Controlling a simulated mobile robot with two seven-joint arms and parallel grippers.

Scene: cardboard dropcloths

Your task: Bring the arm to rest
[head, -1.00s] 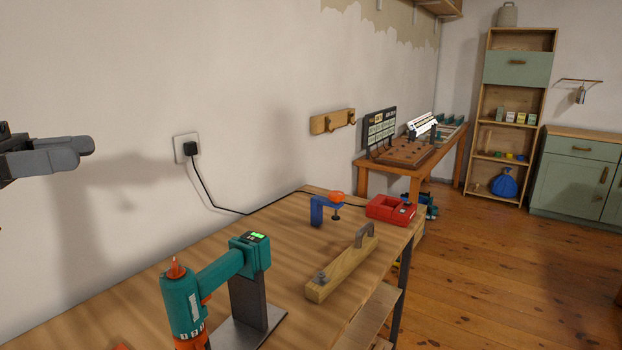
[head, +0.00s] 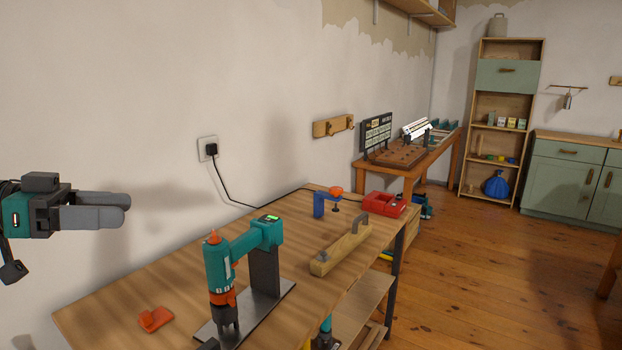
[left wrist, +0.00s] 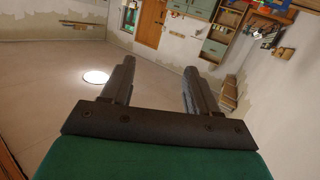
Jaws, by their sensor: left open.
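My left gripper (head: 128,208) is in the air at the left of the head view, in front of the wall and above the far left part of the workbench. Its grey fingers point to the right and nearly overlap from this side. In the left wrist view the two fingers (left wrist: 157,80) stand apart with nothing between them, so it is open and empty. It touches nothing that I can see. My right gripper cannot be made out in either view.
On the workbench (head: 110,305) stand a teal and orange tool on a stand (head: 262,262), an orange piece (head: 155,319), a wooden bar with a handle (head: 340,252), a blue clamp (head: 319,206) and a red box (head: 384,204). The floor at right (head: 460,270) is mostly clear.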

